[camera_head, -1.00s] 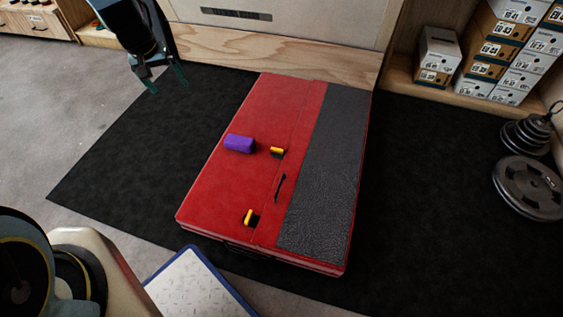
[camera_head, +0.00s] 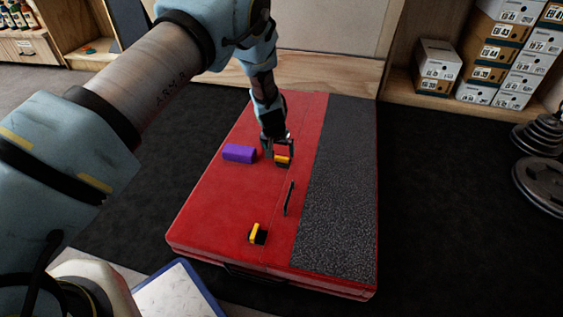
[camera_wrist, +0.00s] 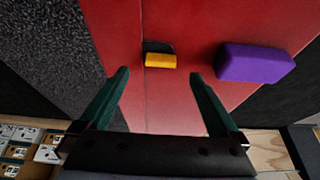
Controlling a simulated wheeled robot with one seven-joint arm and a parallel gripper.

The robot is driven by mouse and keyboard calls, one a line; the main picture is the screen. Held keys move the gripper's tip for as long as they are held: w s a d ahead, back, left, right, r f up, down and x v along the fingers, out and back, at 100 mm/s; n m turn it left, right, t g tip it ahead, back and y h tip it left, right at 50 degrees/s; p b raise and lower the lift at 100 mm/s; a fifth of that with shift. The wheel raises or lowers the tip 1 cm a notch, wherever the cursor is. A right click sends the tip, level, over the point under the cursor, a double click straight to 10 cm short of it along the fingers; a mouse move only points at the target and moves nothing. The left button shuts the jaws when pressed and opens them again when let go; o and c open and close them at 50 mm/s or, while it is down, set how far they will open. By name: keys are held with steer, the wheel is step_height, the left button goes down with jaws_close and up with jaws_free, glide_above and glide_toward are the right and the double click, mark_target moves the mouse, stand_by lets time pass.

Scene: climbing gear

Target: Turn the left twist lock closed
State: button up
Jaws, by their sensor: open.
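A red folding crash pad (camera_head: 215,205) lies flat on the floor with two yellow twist locks on black bases. The far lock (camera_head: 283,161) has its yellow bar lying crosswise to the pad's seam. The near lock (camera_head: 254,232) has its bar roughly along the seam. My gripper (camera_head: 278,149) is open and empty, pointing down just above the far lock. In the wrist view, that lock's yellow bar (camera_wrist: 160,60) lies ahead of and between my spread fingers (camera_wrist: 159,76), with no contact visible. The near lock is not seen there.
A purple block (camera_head: 239,153) lies on the pad beside the far lock, and close to one finger in the wrist view (camera_wrist: 256,63). A black strap handle (camera_head: 289,198) lies between the locks. Weight plates (camera_head: 540,180) and shoe boxes stand at the right.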

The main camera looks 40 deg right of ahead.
mark_target(281, 160)
steer(key=b+x, duration=0.2)
steer(key=x, duration=0.5)
steer(key=shift+w+a, duration=0.1)
steer(key=shift+c, duration=0.4)
steer(key=c, duration=1.3)
